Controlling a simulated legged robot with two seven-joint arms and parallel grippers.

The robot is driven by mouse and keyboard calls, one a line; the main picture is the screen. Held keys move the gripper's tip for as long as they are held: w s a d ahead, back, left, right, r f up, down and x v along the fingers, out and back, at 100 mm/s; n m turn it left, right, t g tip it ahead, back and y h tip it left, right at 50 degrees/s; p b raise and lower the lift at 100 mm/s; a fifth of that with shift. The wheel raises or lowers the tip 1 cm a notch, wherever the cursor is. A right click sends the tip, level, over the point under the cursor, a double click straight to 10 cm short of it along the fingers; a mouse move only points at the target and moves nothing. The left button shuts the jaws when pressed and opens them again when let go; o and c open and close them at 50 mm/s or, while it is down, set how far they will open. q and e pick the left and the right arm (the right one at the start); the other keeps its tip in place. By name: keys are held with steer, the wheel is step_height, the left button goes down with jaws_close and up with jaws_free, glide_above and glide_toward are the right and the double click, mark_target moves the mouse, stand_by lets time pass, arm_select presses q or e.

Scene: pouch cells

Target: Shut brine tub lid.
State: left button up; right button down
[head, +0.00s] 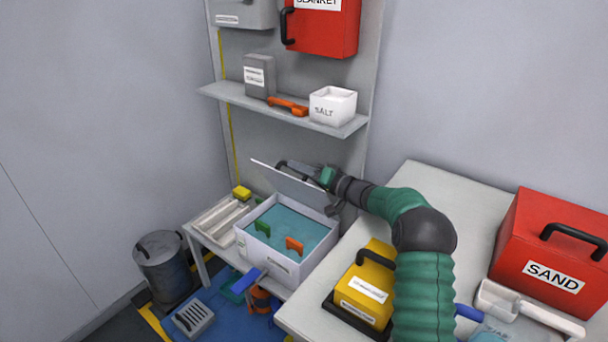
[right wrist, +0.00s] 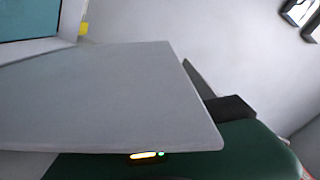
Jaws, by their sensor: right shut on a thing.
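The brine tub (head: 283,262) is a white box on a low bench, filled with teal liquid. A green clip (head: 262,229) and an orange clip (head: 294,245) stand in the liquid. Its grey lid (head: 285,184) stands raised and tilted at the back of the tub, leaving the top open. A black handle shows behind the lid. My right gripper (head: 326,178) is shut on the lid near its upper right; its fingertips are partly hidden. In the right wrist view the lid (right wrist: 110,100) fills the middle, with teal liquid at the upper left. My left gripper is out of view.
A shelf (head: 290,112) with a white salt box (head: 333,106) is above the tub. A white tray (head: 214,220) lies left of it. A yellow case (head: 363,285) and a red sand box (head: 552,250) stand on the right table. A grey bucket (head: 162,266) is on the floor.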

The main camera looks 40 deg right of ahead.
steer(key=shift+f, duration=0.25)
